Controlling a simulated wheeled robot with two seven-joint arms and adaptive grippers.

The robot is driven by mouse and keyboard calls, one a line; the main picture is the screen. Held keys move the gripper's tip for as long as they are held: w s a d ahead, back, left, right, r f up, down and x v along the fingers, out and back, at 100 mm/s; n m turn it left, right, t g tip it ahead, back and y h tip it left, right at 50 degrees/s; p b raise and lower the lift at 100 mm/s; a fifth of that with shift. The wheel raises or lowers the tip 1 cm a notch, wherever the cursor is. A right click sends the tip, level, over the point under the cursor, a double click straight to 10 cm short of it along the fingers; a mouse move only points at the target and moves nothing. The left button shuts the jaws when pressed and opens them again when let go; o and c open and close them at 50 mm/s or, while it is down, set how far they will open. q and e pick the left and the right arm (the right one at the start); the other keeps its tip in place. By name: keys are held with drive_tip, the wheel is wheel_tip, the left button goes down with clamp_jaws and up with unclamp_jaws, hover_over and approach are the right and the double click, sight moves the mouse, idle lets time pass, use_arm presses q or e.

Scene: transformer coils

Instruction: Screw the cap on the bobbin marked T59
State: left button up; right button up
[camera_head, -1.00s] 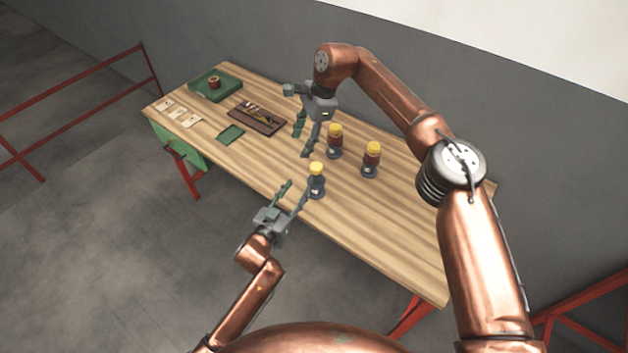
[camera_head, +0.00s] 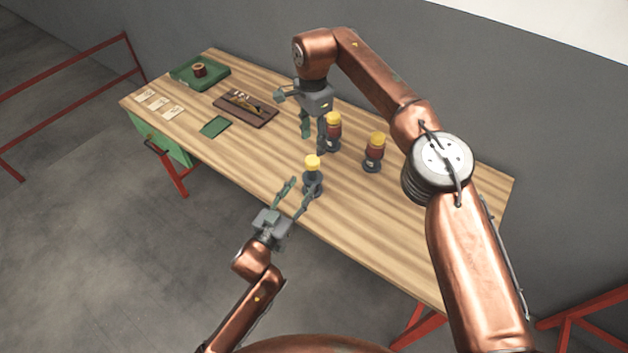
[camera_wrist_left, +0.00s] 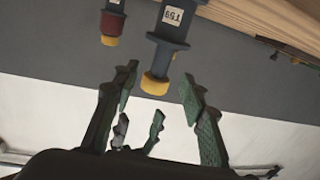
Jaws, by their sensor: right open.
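The front bobbin (camera_head: 313,183), dark with a yellow cap (camera_head: 312,162) on top, stands upright near the table's front edge. In the left wrist view, which is upside down, this bobbin (camera_wrist_left: 168,48) has a label that seems to read T59. Its cap (camera_wrist_left: 155,84) shows there too; how tightly it sits I cannot tell. My left gripper (camera_head: 302,184) is open, fingers pointing at the bobbin from the front; contact is unclear. My right gripper (camera_head: 313,143) is open, hanging fingers down just behind the front bobbin, its fingers also showing in the wrist view (camera_wrist_left: 138,130).
Two red-wound bobbins with yellow caps, one behind (camera_head: 333,130) and one to the right (camera_head: 374,152), stand close by. A brown tool tray (camera_head: 228,110), green mat (camera_head: 215,126), cards (camera_head: 158,103) and green tray (camera_head: 182,76) lie left. The table's right part is clear.

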sight(310, 174)
use_arm(q)
drive_tip(key=shift+x, duration=3.85)
drive_tip(key=shift+a, duration=0.1)
drive_tip(key=shift+c, duration=0.3)
clamp_jaws()
